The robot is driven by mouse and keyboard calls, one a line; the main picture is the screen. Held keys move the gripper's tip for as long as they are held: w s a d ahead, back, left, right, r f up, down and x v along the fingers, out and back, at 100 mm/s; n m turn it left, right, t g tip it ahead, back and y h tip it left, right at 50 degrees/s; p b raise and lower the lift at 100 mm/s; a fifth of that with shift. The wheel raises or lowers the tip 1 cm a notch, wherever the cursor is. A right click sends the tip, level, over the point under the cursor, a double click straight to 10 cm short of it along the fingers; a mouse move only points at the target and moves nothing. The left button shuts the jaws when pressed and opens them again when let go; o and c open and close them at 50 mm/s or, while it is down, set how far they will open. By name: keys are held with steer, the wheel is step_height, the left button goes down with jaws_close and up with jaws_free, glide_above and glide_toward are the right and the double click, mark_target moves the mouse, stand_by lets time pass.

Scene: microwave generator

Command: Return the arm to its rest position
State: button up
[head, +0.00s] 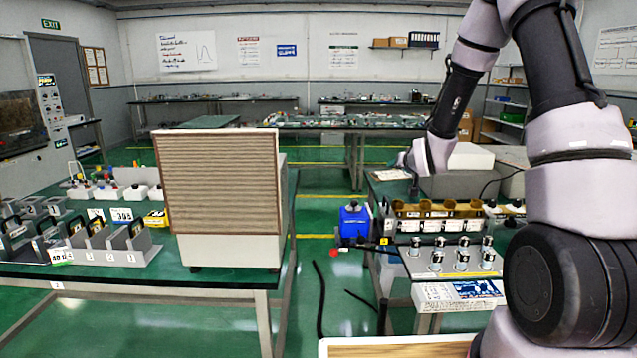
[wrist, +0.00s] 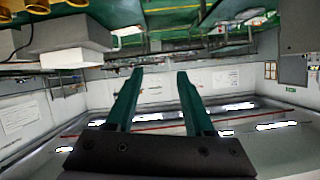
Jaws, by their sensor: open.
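My arm rises at the right of the head view, bends at the top and reaches down to the wrist above the right bench. My gripper itself cannot be made out clearly in the head view. In the wrist view my gripper (wrist: 158,78) has two green fingers spread apart with nothing between them. The wrist view is upside down and shows the room's wall and ceiling lights beyond the fingers.
The right bench holds a rack of amber containers (head: 437,209), several small jars (head: 462,258) and a grey box (head: 455,184). A beige louvred box (head: 220,185) stands on the left bench (head: 120,282). A blue container (head: 354,222) stands between the benches. Green floor shows there.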

steer(key=s+d+r+m+g, duration=0.1)
steer(key=s+r+g, duration=0.2)
steer(key=s+r, duration=1.25)
steer(key=s+r+g, duration=0.1)
steer(key=s+r, duration=0.1)
steer(key=s, duration=0.9)
steer(key=s+a+r+m+g+y, duration=0.1)
steer(key=s+r+g, duration=0.1)
steer(key=s, duration=0.9)
steer(key=shift+s+a+r, duration=0.15)
steer(key=shift+r, duration=0.3)
